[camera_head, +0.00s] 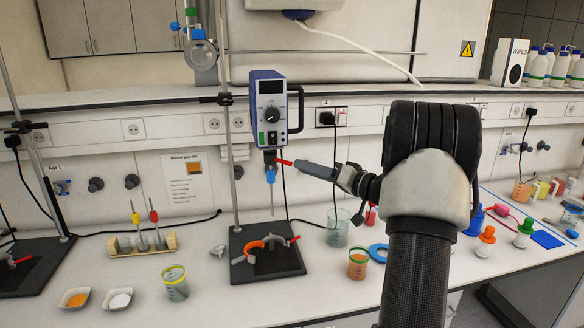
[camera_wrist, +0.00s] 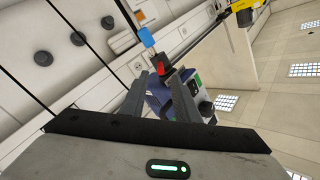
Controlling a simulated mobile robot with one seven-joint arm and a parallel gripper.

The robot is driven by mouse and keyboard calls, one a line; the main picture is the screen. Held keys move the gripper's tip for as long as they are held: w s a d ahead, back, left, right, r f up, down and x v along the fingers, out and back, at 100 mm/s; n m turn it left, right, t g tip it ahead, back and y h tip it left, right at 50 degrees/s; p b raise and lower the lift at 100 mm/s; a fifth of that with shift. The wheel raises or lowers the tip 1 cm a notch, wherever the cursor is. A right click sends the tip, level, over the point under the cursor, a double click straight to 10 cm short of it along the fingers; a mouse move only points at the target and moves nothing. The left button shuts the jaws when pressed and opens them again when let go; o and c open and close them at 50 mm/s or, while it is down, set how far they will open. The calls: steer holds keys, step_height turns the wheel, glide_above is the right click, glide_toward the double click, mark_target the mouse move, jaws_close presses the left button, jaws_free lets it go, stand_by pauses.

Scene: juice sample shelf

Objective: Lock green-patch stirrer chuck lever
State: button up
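The stirrer (camera_head: 268,110) is a blue and grey box with a black knob, clamped to a stand rod. A small green patch (camera_head: 262,138) shows on its lower front; it also shows in the wrist view (camera_wrist: 198,80). Below the body is the dark chuck (camera_head: 269,157) with a red lever (camera_head: 284,162) pointing right. A blue-topped stirring shaft (camera_head: 271,176) hangs below the chuck. My gripper (camera_head: 298,164) is at the lever's right end. In the wrist view its fingers (camera_wrist: 158,84) are apart, with the red lever (camera_wrist: 162,67) near and between their tips. Contact cannot be told.
A rack with coloured-top rods (camera_head: 143,243) is at left. A cable hangs behind my gripper.

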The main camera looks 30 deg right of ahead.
steer(key=v, duration=0.9)
steer(key=shift+b, duration=0.45)
steer(key=shift+s, duration=0.1)
